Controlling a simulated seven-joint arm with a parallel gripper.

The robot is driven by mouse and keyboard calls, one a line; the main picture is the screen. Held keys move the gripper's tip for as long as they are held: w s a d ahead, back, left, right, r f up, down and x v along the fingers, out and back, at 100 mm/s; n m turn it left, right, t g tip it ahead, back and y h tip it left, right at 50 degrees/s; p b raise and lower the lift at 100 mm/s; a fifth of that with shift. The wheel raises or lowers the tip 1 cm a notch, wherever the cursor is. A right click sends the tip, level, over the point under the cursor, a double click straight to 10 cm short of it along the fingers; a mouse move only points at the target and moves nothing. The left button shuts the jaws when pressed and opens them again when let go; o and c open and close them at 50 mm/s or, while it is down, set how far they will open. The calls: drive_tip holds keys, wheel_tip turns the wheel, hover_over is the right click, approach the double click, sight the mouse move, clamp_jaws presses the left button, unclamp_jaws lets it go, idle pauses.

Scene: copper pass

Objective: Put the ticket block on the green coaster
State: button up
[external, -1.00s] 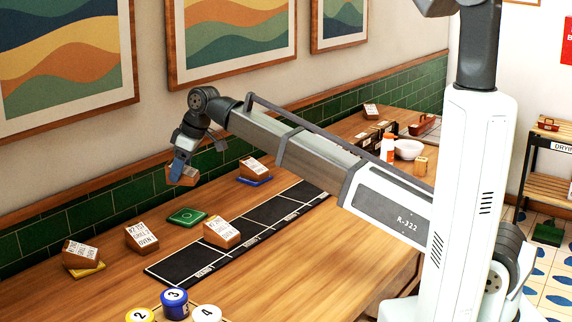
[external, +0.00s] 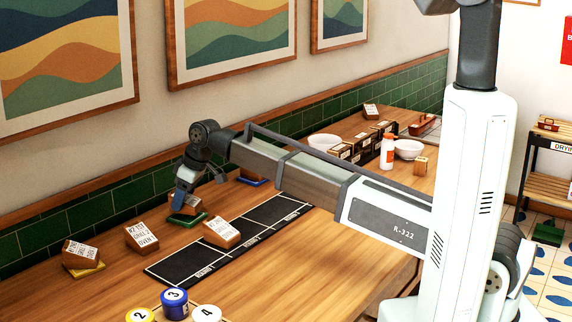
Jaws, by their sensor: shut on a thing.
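My gripper (external: 180,198) is shut on a brown ticket block (external: 192,203) with a pale face. The held block is right over the green coaster (external: 186,220), low down; I cannot tell whether it touches the coaster. The gripper partly hides the block, and the block covers much of the coaster. Other ticket blocks stand nearby: one on a yellow coaster (external: 88,270), one on the bare table (external: 142,237), and one at the edge of the black strip mat (external: 221,233).
A blue coaster (external: 255,180) lies behind my arm, which hides most of what is on it. Numbered canisters (external: 174,304) stand at the front. White bowls (external: 408,150), a bottle (external: 387,152) and a row of dark boxes (external: 365,146) stand at the back right.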

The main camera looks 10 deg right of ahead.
drive_tip(key=shift+f, duration=0.7)
drive_tip(key=shift+f, duration=0.15)
drive_tip(key=o, duration=1.1)
drive_tip(key=v, duration=1.2)
